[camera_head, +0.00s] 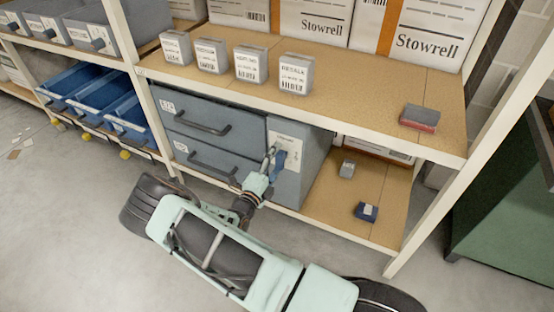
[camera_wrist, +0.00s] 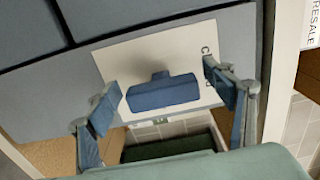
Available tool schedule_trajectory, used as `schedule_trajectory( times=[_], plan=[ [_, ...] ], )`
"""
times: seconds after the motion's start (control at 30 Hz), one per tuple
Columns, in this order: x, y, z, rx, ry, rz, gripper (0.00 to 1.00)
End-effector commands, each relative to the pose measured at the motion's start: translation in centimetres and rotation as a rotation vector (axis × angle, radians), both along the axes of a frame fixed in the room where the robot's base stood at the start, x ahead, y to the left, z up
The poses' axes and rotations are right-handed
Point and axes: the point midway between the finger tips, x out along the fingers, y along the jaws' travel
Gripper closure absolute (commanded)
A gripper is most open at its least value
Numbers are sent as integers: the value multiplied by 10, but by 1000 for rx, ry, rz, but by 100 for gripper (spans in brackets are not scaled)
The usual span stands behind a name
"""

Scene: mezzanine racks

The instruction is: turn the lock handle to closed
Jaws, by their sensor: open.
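The blue lock handle (camera_wrist: 163,92) is a short bar with a small stub on its upper side. It sits on a white plate (camera_wrist: 140,58) and lies roughly level across the wrist view. Lettering starting with "c" runs down the plate's right side, partly hidden by a finger. My gripper (camera_wrist: 165,104) is open, with one blue-padded finger to each side of the handle and gaps showing at both ends. In the head view the handle (camera_head: 279,164) is on the front of the grey-blue cabinet (camera_head: 302,165), beside my gripper (camera_head: 268,162).
Two drawers (camera_head: 200,118) with dark pulls are left of the plate. The shelf above (camera_head: 350,110) carries several small grey boxes (camera_head: 297,74) and a red-and-grey block (camera_head: 420,118). A rack post (camera_head: 430,225) stands to the right. Blue bins (camera_head: 120,115) are at left.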

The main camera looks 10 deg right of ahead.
Motion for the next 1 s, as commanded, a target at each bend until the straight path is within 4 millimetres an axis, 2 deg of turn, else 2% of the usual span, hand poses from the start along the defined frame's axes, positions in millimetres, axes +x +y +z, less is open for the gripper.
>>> schedule_trajectory(
  times=[0.13, 0.4, 0.6, 0.77, 1.0],
  plan=[
    [-15, 13, 0, 1, 2, 4, 25],
    [-62, 47, 0, 0, 2, 4, 25],
    [-87, 64, -1, 0, 2, 2, 25],
    [-95, 69, 0, 0, 1, 1, 25],
    [-96, 70, 0, 0, 1, 0, 25]
  ],
)
